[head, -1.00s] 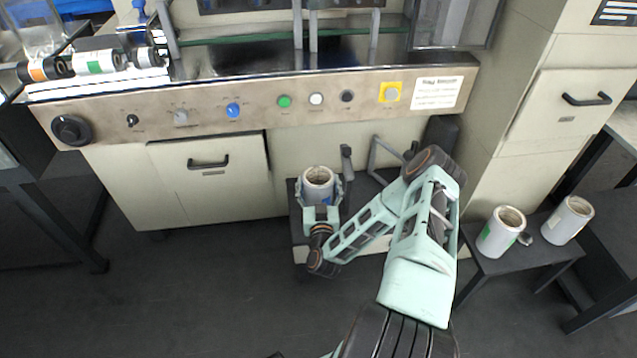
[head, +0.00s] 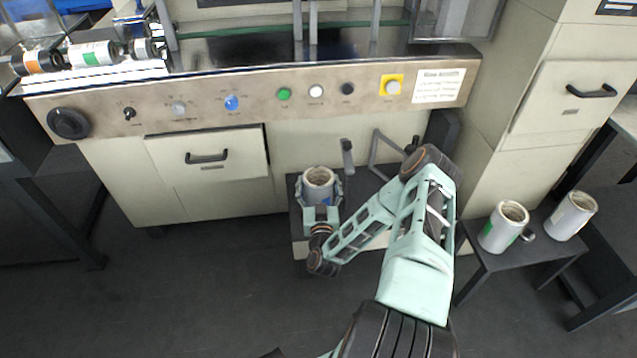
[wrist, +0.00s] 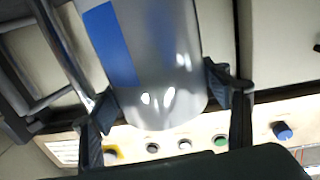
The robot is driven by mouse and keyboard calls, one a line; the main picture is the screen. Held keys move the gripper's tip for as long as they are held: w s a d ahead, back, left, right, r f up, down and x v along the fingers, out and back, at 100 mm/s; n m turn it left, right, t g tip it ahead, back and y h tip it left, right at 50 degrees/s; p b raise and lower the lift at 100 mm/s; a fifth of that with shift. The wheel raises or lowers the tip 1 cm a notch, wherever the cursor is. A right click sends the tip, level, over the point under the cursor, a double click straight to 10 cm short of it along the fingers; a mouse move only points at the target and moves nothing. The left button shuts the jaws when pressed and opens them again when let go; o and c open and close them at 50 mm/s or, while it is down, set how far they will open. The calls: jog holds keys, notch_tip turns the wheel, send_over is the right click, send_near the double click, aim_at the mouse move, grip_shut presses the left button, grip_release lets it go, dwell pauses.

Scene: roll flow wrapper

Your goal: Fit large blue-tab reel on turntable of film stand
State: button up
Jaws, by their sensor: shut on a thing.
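My gripper (head: 321,203) is shut on a white reel (head: 318,181) with a brown core, held upright at the front of the machine. In the wrist view the reel (wrist: 175,50) shows a broad blue tab (wrist: 109,43) and sits between the two fingers (wrist: 168,105). The film stand's dark platform (head: 296,222) lies low under and around the reel, with a grey upright post (head: 347,158) just right of it. The turntable is hidden behind the reel and gripper, and I cannot tell whether the reel touches it.
A grey bent frame (head: 377,150) stands right of the post, close to my arm. The control panel (head: 258,107) overhangs behind. A green-tab reel (head: 503,228) and another white reel (head: 571,217) stand on a dark side table (head: 487,262) at right. The floor at left is clear.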

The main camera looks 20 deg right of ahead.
aim_at(319, 194)
jog(key=shift+r, duration=0.1)
jog(key=o, duration=2.2)
jog(key=v, duration=0.7)
jog(key=shift+s, duration=0.25)
